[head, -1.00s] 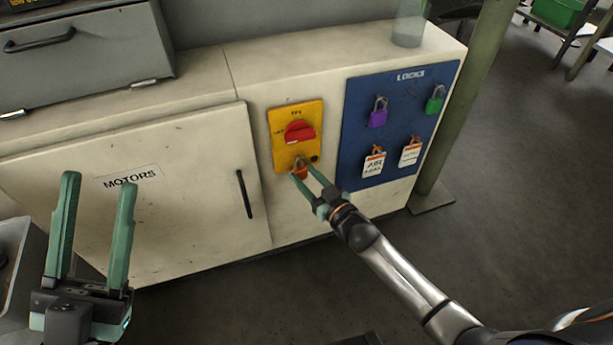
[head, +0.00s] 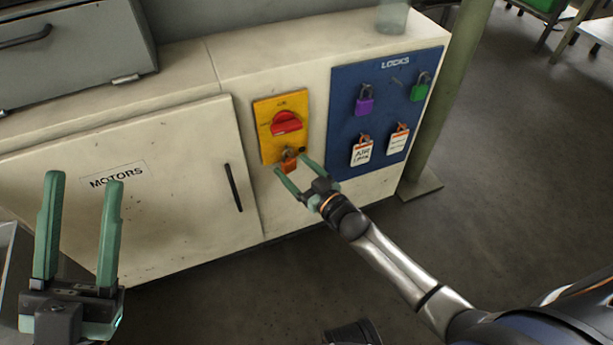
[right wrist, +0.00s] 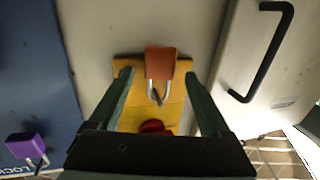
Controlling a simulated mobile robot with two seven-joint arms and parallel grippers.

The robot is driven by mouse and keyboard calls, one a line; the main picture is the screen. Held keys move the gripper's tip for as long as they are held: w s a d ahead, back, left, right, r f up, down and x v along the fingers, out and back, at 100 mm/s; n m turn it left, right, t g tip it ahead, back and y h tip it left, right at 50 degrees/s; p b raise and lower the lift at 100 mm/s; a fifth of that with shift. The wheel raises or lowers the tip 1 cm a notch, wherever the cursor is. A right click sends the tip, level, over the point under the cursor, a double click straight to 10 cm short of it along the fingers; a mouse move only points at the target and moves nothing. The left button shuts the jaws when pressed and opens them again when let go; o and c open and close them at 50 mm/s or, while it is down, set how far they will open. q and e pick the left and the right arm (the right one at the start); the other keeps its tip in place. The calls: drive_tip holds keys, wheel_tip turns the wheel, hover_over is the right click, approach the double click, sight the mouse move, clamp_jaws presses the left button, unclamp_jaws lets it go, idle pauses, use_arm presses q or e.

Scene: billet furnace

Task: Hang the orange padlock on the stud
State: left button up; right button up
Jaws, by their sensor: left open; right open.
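The orange padlock (head: 290,167) hangs upright at the bottom of the yellow switch plate (head: 268,146), below the red rotary handle (head: 286,123). Its shackle is at the small stud (head: 290,153), mostly hidden in the head view. In the right wrist view, which is upside down, the padlock (right wrist: 160,63) shows its orange body and metal shackle. My right gripper (head: 291,165) is open around the padlock, with one finger to each side and a gap between. My left gripper (head: 83,178) is open and empty at the lower left, away from the plate.
A blue LOCKS board (head: 345,115) right of the plate holds a purple padlock (head: 364,106), a green padlock (head: 418,92) and two orange-hooked tags. Left of the plate is the MOTORS cabinet door (head: 150,200) with a black handle (head: 233,187). A green post (head: 440,110) stands at the right.

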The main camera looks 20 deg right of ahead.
drive_tip(key=p+v, duration=0.4)
drive_tip(key=v, duration=0.8)
